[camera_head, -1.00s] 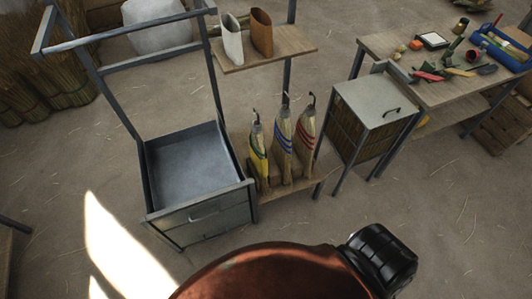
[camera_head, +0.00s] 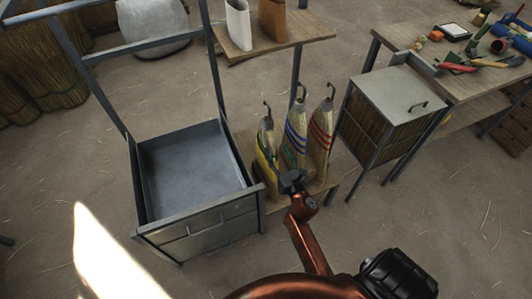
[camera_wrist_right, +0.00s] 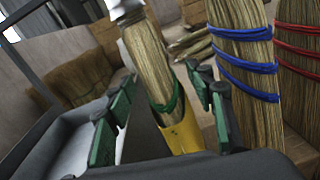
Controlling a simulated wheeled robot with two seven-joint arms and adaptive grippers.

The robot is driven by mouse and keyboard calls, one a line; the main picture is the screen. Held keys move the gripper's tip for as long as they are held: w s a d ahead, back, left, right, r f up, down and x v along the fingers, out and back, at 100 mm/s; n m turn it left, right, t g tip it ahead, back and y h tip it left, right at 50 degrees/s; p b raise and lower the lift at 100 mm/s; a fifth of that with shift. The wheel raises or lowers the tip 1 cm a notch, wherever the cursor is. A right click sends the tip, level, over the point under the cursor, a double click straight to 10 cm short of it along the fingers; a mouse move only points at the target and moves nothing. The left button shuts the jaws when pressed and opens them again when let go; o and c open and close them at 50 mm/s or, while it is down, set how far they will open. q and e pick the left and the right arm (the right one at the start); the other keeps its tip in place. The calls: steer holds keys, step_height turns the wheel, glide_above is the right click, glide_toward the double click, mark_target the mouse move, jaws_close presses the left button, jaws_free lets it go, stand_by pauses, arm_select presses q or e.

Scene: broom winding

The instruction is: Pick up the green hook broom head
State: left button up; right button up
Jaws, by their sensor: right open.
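The green-banded broom head (camera_head: 266,152) stands upright at the left of a row of three, with a dark hook on top and yellow near its base. In the right wrist view, this broom head (camera_wrist_right: 150,62), with green binding and a yellow lower part, shows between my right gripper's two fingers. My right gripper (camera_head: 293,182) is open, in front of the row in the head view. In the wrist view, the gripper (camera_wrist_right: 162,80) has gaps between its fingers and the straw. Whether either finger touches it is unclear. My left gripper is not in view.
The blue-banded (camera_head: 295,135) and red-banded (camera_head: 320,135) broom heads stand close on the right. A metal cart with an open tray (camera_head: 190,165) is on the left. A lidded cabinet (camera_head: 395,95) stands to the right. A shelf (camera_head: 290,40) is behind.

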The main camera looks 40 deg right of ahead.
mark_target(270, 146)
steer(key=shift+w+a+r+n, duration=0.2)
steer(key=shift+w+a+n, duration=0.3)
steer(key=shift+n, duration=0.2)
steer(key=shift+w+a+r+n, duration=0.1)
steer(key=shift+w+n, duration=0.2)
steer(key=shift+w, duration=0.05)
steer(key=shift+x, duration=0.9)
steer(key=shift+r+b+x, duration=0.2)
steer(key=shift+x, duration=1.2)
steer(key=shift+r+b+x, duration=0.15)
steer(key=shift+r+x, duration=0.05)
steer(key=shift+x, duration=1.2)
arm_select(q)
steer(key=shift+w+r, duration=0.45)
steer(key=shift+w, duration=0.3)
arm_select(e)
steer(key=shift+s, duration=0.1)
steer(key=shift+c, duration=0.3)
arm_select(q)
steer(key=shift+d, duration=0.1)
arm_select(e)
jaws_close()
steer(key=shift+r, duration=0.1)
